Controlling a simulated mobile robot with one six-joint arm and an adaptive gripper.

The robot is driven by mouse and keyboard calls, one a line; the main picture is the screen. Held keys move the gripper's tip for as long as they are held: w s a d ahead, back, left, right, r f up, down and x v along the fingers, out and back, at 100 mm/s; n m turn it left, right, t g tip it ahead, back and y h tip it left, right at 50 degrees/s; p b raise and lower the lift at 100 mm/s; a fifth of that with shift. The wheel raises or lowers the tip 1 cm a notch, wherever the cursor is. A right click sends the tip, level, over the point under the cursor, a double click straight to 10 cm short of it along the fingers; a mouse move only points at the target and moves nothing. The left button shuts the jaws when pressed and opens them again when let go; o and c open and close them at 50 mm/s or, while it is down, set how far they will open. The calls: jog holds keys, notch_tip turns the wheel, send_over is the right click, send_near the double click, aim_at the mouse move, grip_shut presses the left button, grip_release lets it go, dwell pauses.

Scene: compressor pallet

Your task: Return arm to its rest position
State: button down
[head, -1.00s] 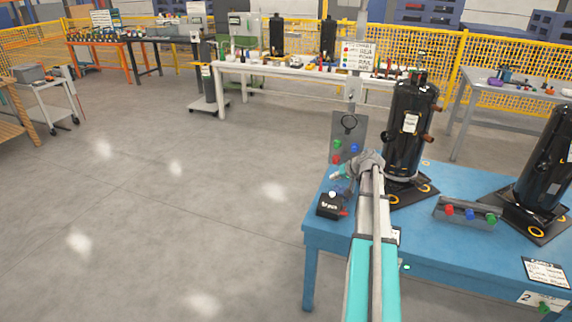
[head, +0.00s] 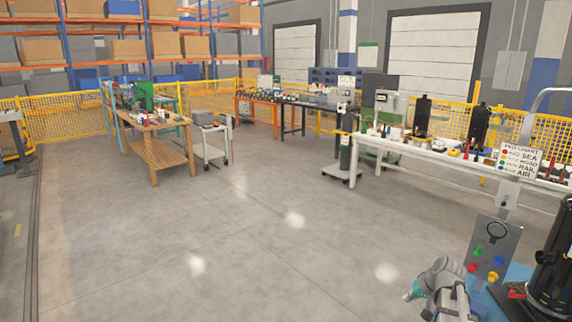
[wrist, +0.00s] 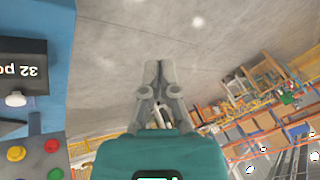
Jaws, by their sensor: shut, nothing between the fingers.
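My gripper (wrist: 158,68) is in the middle of the wrist view, with its two grey fingers together and nothing between them. Bare floor shows beyond the fingertips. In the head view my arm is at the lower right, beside the blue table (head: 517,274), and the teal gripper end (head: 411,293) points left over the floor. Most of the arm is cut off by the bottom edge.
A panel with coloured knobs (head: 494,246) and a black compressor (head: 555,268) stand close to the arm. In the wrist view, a dark labelled box (wrist: 22,72) is at the left. Open floor (head: 240,240) lies left of the arm. A long white bench (head: 448,161) stands behind.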

jog(key=s+a+r+n+g+h+p, duration=0.1)
jog(key=s+a+r+g+p, duration=0.1)
jog(key=s+a, duration=0.5)
jog(key=s+a+r+n+g+h+p, duration=0.2)
jog(key=s+a, duration=0.5)
jog(key=a, duration=0.7)
jog(key=shift+s+a+g+p, duration=0.15)
jog(key=shift+a+g+p, duration=0.2)
jog(key=shift+p, duration=0.45)
